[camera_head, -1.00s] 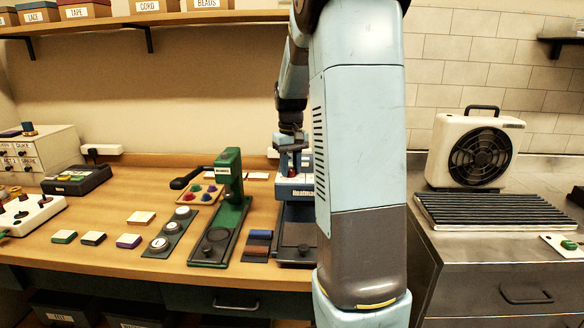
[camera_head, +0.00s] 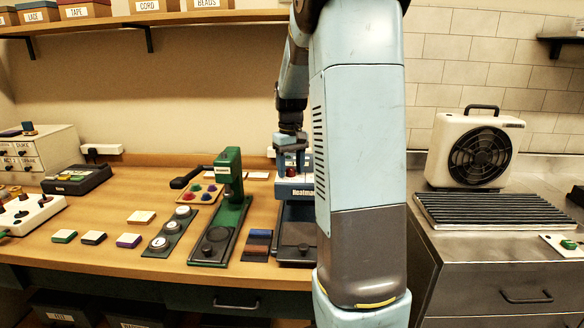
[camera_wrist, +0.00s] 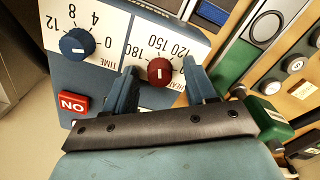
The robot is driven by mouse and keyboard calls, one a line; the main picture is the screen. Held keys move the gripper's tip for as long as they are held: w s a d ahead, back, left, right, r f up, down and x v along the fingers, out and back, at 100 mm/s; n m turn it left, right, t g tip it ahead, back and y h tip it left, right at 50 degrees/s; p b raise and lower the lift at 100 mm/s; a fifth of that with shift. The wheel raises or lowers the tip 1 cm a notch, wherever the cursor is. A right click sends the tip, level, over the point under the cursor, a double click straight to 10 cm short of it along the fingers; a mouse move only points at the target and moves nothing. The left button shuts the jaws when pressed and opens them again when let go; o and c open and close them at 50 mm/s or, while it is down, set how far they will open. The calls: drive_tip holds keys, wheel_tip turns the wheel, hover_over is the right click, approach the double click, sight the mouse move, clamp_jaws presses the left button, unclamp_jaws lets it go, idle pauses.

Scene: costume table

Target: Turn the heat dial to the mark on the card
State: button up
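The heat dial (camera_wrist: 160,71) is a red knob with a white pointer line on the white HEAT scale, where 120, 150 and 180 are readable. It shows small on the front of the blue heat press (camera_head: 298,188) in the head view. My gripper (camera_wrist: 160,66) is open, with one blue finger on each side of the heat dial. I see gaps between the fingers and the knob. No card with a readable heat mark shows; my arm hides part of the press.
A green press (camera_head: 232,190) stands just left of the heat press. Several colour blocks and pads lie on the wooden table (camera_head: 110,262). A white fan (camera_head: 476,150) stands on the metal counter to the right.

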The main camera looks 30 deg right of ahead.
sight(290, 169)
drive_tip(key=shift+r, duration=0.15)
wheel_tip(290, 169, up, 14)
drive_tip(key=shift+f, duration=0.25)
idle(0.3)
drive_tip(key=shift+w, duration=0.1)
idle(0.3)
